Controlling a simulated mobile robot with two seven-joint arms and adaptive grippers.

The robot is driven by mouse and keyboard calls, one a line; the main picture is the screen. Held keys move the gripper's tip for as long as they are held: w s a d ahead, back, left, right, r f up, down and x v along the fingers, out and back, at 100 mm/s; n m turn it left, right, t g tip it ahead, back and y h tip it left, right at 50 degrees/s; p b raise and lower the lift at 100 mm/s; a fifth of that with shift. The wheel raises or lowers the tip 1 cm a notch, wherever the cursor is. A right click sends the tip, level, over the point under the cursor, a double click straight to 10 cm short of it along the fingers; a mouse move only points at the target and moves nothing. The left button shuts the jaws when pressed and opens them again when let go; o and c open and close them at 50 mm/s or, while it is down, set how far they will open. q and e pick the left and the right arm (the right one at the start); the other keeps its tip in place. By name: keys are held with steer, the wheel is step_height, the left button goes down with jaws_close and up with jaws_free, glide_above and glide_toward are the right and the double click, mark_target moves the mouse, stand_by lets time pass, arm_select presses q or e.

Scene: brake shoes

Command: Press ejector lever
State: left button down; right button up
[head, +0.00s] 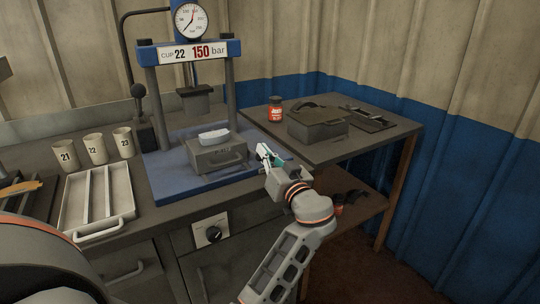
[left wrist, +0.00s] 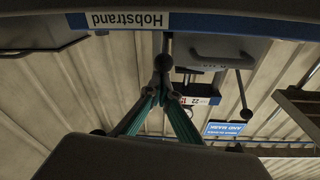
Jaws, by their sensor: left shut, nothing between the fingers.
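The blue press base (head: 180,182) carries a grey box mould (head: 217,153) with a front handle and a pale block on top. My left gripper (head: 262,150) is at the right side of the base, right of the mould, its teal fingers closed and empty. In the left wrist view, which is upside down, the shut fingertips (left wrist: 163,78) lie close to a dark ball knob on a short rod (left wrist: 167,42), which looks like the ejector lever. I cannot tell whether they touch. In the head view this lever is hidden by my gripper. My right gripper is not in view.
A taller ball-topped lever (head: 138,91) stands left of the press. Cups (head: 94,149) and a metal tray (head: 72,205) are on the left bench. The side table (head: 300,150) holds a red jar (head: 275,112) and a dark box (head: 317,124).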

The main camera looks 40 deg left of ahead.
arm_select(q)
steer(key=shift+d+f+y+b, duration=0.15)
steer(key=shift+f+y+b, duration=0.25)
steer(key=shift+f+b, duration=0.4)
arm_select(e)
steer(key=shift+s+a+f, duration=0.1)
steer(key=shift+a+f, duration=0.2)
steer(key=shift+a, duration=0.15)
arm_select(q)
steer(key=shift+s+r, duration=0.1)
steer(key=shift+r, duration=0.1)
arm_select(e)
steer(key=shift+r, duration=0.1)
